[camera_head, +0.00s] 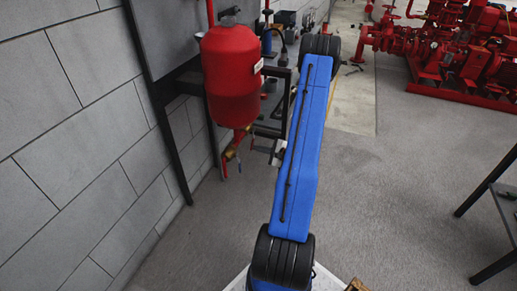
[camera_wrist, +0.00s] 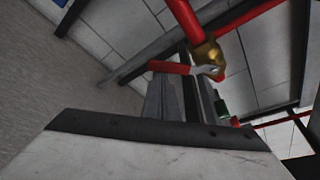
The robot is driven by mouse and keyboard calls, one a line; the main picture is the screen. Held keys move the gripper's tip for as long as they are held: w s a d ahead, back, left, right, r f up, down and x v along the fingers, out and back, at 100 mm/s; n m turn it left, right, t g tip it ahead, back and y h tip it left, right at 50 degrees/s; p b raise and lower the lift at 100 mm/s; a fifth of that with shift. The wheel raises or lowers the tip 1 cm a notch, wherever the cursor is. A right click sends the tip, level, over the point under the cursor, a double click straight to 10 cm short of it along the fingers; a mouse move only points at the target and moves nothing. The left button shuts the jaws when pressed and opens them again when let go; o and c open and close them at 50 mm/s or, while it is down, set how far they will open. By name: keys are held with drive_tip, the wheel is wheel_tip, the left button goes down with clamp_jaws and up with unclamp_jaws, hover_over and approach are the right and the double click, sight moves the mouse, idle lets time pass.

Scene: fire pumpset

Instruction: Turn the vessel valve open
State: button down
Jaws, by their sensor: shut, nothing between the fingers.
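The red vessel (camera_head: 232,75) hangs by the grey wall in the head view. Below it is the vessel valve, with a brass body (camera_head: 232,153) and a small red handle (camera_head: 224,168) that points down. In the wrist view the brass valve body (camera_wrist: 206,54) sits on a red pipe, and its red lever handle (camera_wrist: 170,67) points left, at an angle to the pipe. My gripper (camera_wrist: 182,82) is shut and empty, with its fingertips close to the handle; I cannot tell whether they touch.
A dark frame (camera_head: 183,150) stands along the wall behind the vessel. A red pump set (camera_head: 450,50) is at the far right. A dark table (camera_head: 503,200) stands at the right edge. The grey floor between is clear.

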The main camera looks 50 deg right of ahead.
drive_tip(key=s+a+r+m+g+y, duration=0.1)
drive_tip(key=a+r+m+y, duration=0.1)
drive_tip(key=a+r+m, duration=0.1)
drive_tip(key=shift+s+a+r+m, duration=0.15)
drive_tip(key=shift+r+m, duration=0.65)
drive_tip(key=shift+r, duration=0.5)
